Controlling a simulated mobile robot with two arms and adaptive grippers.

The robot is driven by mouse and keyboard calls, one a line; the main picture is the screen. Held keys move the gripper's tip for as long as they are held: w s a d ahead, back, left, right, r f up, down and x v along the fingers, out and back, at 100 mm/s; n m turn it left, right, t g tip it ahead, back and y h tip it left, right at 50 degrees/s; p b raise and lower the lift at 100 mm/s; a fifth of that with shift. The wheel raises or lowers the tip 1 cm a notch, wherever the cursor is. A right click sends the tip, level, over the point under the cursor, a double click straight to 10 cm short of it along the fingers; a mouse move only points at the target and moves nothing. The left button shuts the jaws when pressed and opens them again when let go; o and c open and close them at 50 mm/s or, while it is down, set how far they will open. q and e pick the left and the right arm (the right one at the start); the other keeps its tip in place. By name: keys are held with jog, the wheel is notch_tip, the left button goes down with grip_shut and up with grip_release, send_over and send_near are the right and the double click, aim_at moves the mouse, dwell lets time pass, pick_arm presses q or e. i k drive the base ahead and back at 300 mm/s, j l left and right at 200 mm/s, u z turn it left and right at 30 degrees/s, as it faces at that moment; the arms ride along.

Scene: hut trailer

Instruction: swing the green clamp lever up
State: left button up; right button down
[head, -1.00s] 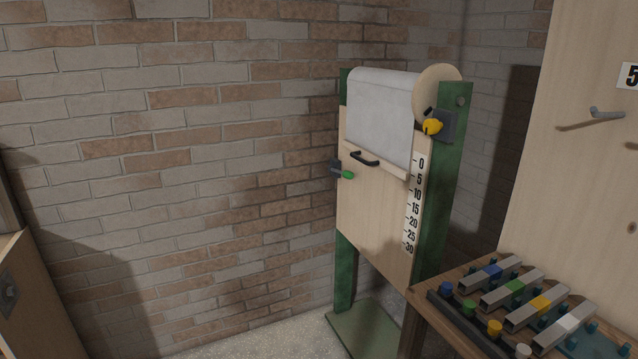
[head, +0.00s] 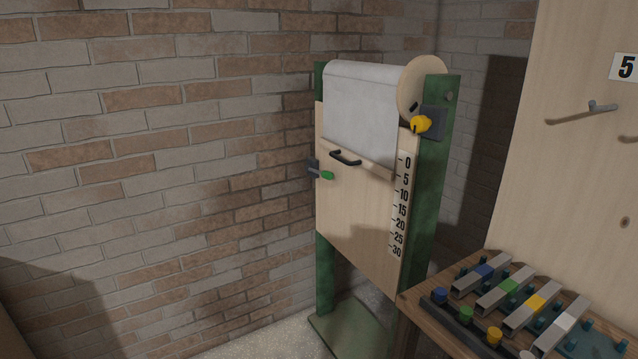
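The green clamp lever (head: 327,175) sticks out to the right from a dark clamp block (head: 313,169) on the left edge of the wooden board (head: 350,215). Its green tip lies about level, pointing slightly down. The board hangs in a green upright frame (head: 431,190) with a roll of pale sheet (head: 362,115) over its top. Neither of my grippers is in view.
A wooden bench (head: 415,300) with coloured pegs and metal channels stands at lower right. A panel with a hook (head: 602,107) is at right. The floor left of the frame looks clear.

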aim_at(326, 174)
jog(key=i+j, duration=0.3)
jog(key=i, duration=0.15)
jog(key=i+j+u, duration=0.1)
jog(key=i+j, duration=0.2)
jog(key=i, duration=0.2)
jog(key=i+j+u, duration=0.1)
jog(key=i+j, duration=0.2)
jog(key=i, duration=0.2)
jog(key=i+j, duration=0.2)
jog(key=i, duration=0.25)
